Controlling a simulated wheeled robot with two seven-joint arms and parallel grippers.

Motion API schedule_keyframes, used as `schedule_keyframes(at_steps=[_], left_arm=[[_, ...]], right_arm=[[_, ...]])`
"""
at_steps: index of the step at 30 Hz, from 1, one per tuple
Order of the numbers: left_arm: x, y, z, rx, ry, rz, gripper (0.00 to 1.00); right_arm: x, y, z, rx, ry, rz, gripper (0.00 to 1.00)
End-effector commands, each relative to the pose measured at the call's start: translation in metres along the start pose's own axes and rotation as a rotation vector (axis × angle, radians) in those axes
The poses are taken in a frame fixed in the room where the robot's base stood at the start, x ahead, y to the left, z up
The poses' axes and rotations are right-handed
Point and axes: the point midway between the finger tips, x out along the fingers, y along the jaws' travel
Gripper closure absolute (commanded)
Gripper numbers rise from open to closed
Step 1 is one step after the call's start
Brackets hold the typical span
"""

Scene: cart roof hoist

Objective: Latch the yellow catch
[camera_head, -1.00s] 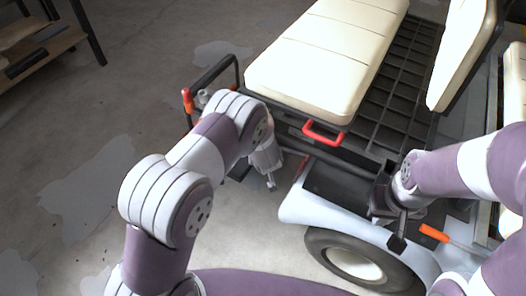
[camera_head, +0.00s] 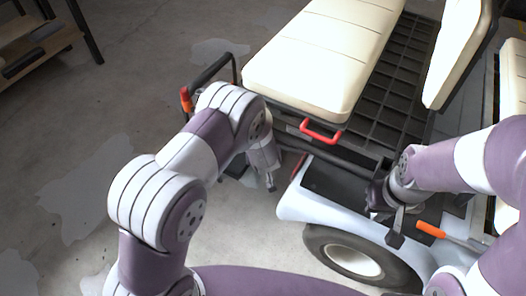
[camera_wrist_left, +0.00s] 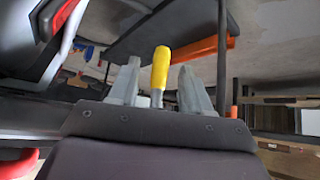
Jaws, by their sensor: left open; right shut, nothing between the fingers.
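The yellow catch (camera_wrist_left: 160,68) shows in the left wrist view as an upright yellow lever between the two grey fingers of my left gripper (camera_wrist_left: 159,80). The fingers stand open on either side of it, with a visible gap on both sides. In the head view my left gripper (camera_head: 269,183) hangs beside the cart's side, below the seat, and the yellow catch is hidden there. My right gripper (camera_head: 396,232) is shut and empty above the cart's wheel arch.
The cart's cream seat (camera_head: 310,55) and black ribbed floor (camera_head: 385,90) lie beyond the arms. A red handle (camera_head: 320,134) sits below the seat's front corner. An orange-handled tool (camera_head: 431,229) lies near my right gripper. The concrete floor (camera_head: 75,185) at left is open.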

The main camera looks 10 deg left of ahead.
Motion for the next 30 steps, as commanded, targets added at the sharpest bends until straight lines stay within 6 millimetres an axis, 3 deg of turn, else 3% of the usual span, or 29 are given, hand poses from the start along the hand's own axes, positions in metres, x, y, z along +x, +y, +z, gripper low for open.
schedule_keyframes(at_steps=[1, 6, 11, 30], left_arm=[[-0.019, 0.001, -0.005, 0.002, 0.002, 0.003, 0.52], [-0.064, 0.001, -0.004, 0.002, 0.002, 0.003, 0.52], [-0.089, 0.001, -0.002, 0.001, 0.001, 0.002, 0.52], [-0.095, 0.001, 0.002, -0.008, -0.009, 0.003, 0.52]], right_arm=[[-0.009, 0.000, -0.001, 0.000, 0.000, 0.000, 1.00], [-0.022, 0.000, -0.003, 0.000, 0.001, 0.000, 1.00], [-0.027, 0.000, -0.003, 0.000, 0.000, 0.000, 1.00], [-0.028, 0.000, -0.003, 0.000, 0.000, 0.000, 1.00]])
